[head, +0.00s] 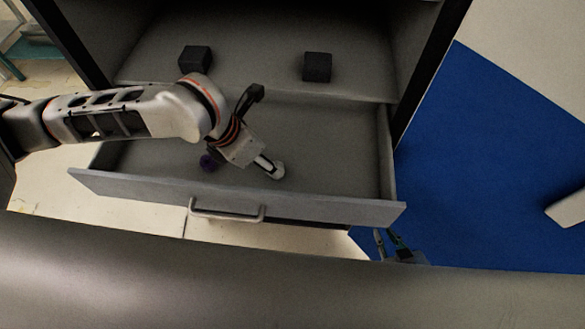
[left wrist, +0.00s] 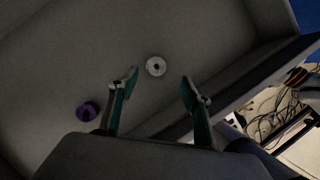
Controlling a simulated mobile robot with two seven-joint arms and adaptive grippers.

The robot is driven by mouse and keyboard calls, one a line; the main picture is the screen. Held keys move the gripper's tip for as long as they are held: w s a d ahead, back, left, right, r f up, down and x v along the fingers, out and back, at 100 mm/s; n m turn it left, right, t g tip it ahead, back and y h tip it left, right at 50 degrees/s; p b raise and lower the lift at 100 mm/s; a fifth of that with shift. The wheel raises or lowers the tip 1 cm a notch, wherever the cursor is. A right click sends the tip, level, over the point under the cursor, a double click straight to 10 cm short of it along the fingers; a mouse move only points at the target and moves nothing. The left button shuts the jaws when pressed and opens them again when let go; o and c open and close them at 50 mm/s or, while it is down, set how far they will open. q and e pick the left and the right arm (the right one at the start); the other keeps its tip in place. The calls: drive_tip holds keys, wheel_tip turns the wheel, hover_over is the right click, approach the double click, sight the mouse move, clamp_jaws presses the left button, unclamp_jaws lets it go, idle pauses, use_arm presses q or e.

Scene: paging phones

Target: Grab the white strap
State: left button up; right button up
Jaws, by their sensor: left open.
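The white strap (left wrist: 156,66) is a small white roll with a dark centre, lying on the drawer floor. In the head view the white strap (head: 279,171) shows at the tip of my left gripper (head: 268,166), partly covered by it. In the left wrist view my left gripper (left wrist: 159,80) is open and empty, its fingertips apart, with the strap just beyond them, between their lines. I cannot tell the height gap. My right gripper (head: 386,236) is low in the head view, outside the drawer's right front corner, its fingers apart and empty.
A purple roll (head: 208,162) lies in the open drawer, left of the strap. The drawer front (head: 310,207) with its handle (head: 227,214) forms a raised edge. Two dark blocks, left (head: 195,58) and right (head: 317,67), sit on the surface behind. The drawer's right side is clear.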

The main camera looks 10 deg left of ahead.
use_arm(q)
drive_tip(key=shift+a+x, duration=0.2)
drive_tip(key=shift+x, duration=0.9)
drive_tip(key=x, duration=0.5)
drive_tip(key=shift+w+a+f, duration=0.1)
drive_tip(key=shift+a+f, duration=0.05)
drive_tip(key=shift+f, duration=0.3)
drive_tip(key=shift+c, duration=0.3)
drive_tip(key=c, duration=0.8)
